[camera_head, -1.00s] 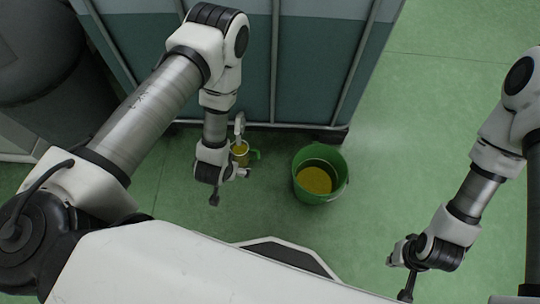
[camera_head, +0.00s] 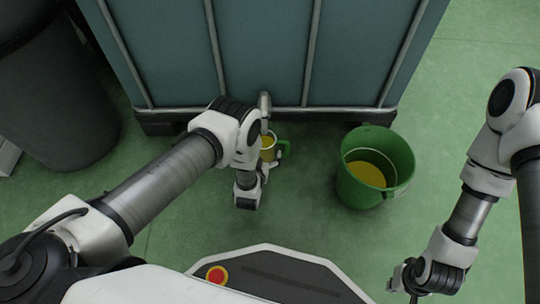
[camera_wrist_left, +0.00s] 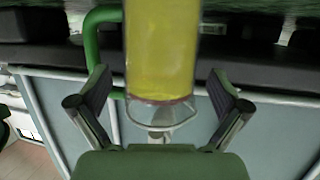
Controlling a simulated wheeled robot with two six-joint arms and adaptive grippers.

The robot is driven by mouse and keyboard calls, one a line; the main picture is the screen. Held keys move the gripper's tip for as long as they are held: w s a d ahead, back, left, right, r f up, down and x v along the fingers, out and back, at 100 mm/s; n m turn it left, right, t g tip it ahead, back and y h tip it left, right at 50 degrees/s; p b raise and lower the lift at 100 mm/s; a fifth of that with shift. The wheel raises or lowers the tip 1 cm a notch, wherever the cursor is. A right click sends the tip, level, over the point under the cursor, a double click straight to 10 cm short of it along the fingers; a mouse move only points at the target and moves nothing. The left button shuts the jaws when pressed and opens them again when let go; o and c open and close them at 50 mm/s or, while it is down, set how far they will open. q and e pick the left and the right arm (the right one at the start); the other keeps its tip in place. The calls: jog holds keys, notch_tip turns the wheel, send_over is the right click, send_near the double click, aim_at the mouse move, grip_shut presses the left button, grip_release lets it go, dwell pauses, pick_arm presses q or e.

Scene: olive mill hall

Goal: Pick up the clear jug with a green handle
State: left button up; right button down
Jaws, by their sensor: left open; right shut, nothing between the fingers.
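The clear jug (camera_head: 268,147) holds yellow liquid and stands under the tank's spout. Its green handle (camera_head: 283,149) points right, and my left arm partly hides the jug. In the left wrist view the jug (camera_wrist_left: 162,45) fills the upper middle, with its green handle (camera_wrist_left: 92,38) on the left. My left gripper (camera_wrist_left: 160,98) is open, its fingers spread on either side of the jug's line, with no clear contact. In the head view my left gripper (camera_head: 263,176) is just in front of the jug. My right gripper (camera_head: 397,282) is shut and empty at lower right.
A green bucket (camera_head: 346,190) with yellow liquid stands right of the jug. The large caged tank (camera_head: 265,50) is close behind, with its spout (camera_head: 265,105) above the jug. A dark round vessel (camera_head: 55,95) stands at left. Green floor is free at right.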

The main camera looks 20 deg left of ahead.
aim_at(267, 141)
pick_arm(q)
jog(key=x, duration=0.1)
jog(key=b+x, duration=0.1)
jog(key=x, duration=0.1)
jog(key=shift+s+f, duration=0.1)
jog(key=shift+f, duration=0.2)
jog(key=shift+r, duration=0.15)
jog(key=shift+c, duration=0.7)
jog(key=shift+r, duration=0.1)
jog(key=c, duration=1.6)
jog(key=shift+o, duration=0.2)
pick_arm(e)
jog(key=f, duration=0.2)
jog(key=shift+w+f, duration=0.25)
jog(key=shift+f, duration=0.05)
pick_arm(q)
jog(key=shift+r, duration=0.1)
pick_arm(e)
jog(key=shift+r, duration=0.15)
